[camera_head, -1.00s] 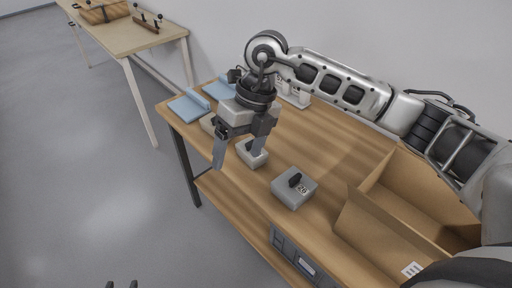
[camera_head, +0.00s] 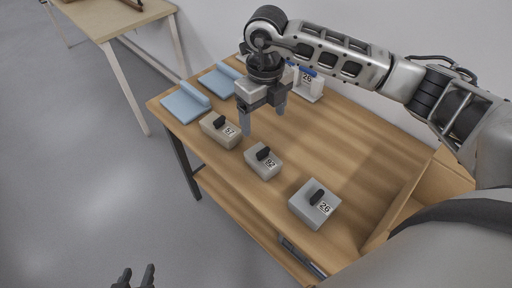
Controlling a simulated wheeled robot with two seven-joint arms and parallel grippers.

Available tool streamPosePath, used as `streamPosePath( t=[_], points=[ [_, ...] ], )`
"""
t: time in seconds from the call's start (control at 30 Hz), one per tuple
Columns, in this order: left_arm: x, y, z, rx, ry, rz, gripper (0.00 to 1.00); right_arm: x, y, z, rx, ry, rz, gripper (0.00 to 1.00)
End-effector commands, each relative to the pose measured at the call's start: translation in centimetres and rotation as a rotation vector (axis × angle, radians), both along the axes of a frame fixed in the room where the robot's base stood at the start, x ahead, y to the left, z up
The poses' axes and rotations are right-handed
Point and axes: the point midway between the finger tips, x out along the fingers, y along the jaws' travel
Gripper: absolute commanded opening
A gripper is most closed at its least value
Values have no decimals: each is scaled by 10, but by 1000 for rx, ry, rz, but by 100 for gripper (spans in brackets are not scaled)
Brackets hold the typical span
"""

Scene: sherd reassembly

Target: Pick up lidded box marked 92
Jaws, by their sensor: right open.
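The lidded box marked 92 (camera_head: 262,162) is a small light grey box with a black handle on its lid, on the wooden table (camera_head: 345,145). It stands between two similar boxes. My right gripper (camera_head: 264,122) is open and empty, fingers pointing down, behind and above box 92 in the picture and apart from it. My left gripper (camera_head: 133,278) shows only as dark fingertips at the bottom edge, away from the table, with a gap between them.
A lidded box marked 57 (camera_head: 219,131) stands to the left and one marked 26 (camera_head: 314,205) to the right. Blue folded items (camera_head: 185,103) lie at the far left end. A white holder (camera_head: 309,84) stands behind. A cardboard box (camera_head: 447,178) is at the right.

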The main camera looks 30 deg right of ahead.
Motion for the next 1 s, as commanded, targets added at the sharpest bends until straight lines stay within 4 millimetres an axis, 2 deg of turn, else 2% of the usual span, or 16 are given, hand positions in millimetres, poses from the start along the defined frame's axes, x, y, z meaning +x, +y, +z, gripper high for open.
streamPosePath(
  t=[0.3, 0.4, 0.67, 1.0],
  points=[
    [-1, 1, 4, 3, 3, 3, 36, -2, 0, -66, -1, 6, -1, 79],
    [-1, 1, 4, 4, 4, 3, 36, -1, 1, -83, 0, 4, 0, 79],
    [-1, 2, 6, 4, 5, 4, 36, -1, 0, -103, -1, 3, 0, 79],
    [-2, 2, 10, 6, 5, 5, 36, 0, 1, -147, 0, 2, 0, 79]
  ],
)
